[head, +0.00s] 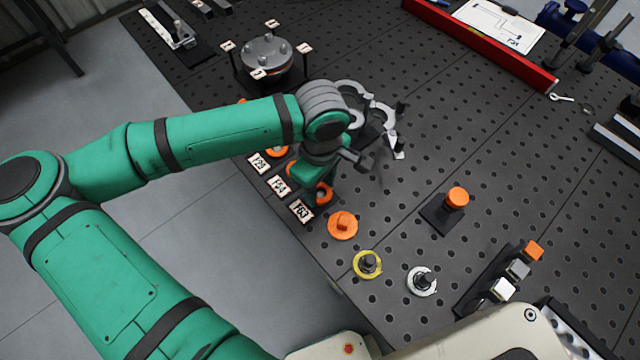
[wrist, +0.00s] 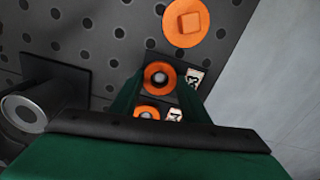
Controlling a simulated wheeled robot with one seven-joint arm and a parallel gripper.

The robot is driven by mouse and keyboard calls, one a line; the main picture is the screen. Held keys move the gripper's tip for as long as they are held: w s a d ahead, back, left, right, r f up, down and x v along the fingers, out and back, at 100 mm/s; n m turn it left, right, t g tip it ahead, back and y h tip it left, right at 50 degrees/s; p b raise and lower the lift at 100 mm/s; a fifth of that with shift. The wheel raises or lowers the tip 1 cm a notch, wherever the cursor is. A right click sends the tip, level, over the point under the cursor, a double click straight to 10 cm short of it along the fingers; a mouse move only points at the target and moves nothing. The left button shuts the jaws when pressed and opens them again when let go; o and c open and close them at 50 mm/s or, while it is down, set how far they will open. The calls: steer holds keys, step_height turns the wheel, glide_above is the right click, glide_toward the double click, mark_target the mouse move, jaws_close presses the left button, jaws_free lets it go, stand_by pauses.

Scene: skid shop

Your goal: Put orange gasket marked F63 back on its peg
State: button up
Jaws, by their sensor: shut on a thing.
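My gripper (head: 317,190) points down at the row of labelled pegs near the table's front edge. An orange gasket (head: 325,196) shows at its fingertips, beside the card marked F63 (head: 301,211). In the wrist view this orange gasket (wrist: 149,70) is between my two green fingers, which are shut on it. A grey peg top (wrist: 161,76) shows within its hole. The gasket looks around or directly over the peg; I cannot tell how far down it sits. The fingers hide part of its edges.
Other orange gaskets (head: 277,151) stand along the row by their cards (head: 279,185). An orange disc with a square knob (head: 342,225), a yellow ring (head: 367,264) and a white ring (head: 421,281) are nearby. A black block with an orange cap (head: 456,198) stands right; the perforated table between is clear.

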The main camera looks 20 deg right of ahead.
steer(key=shift+f, duration=0.25)
steer(key=o, duration=1.3)
steer(key=shift+o, duration=0.2)
steer(key=shift+r, duration=0.15)
steer(key=shift+r, duration=3.4)
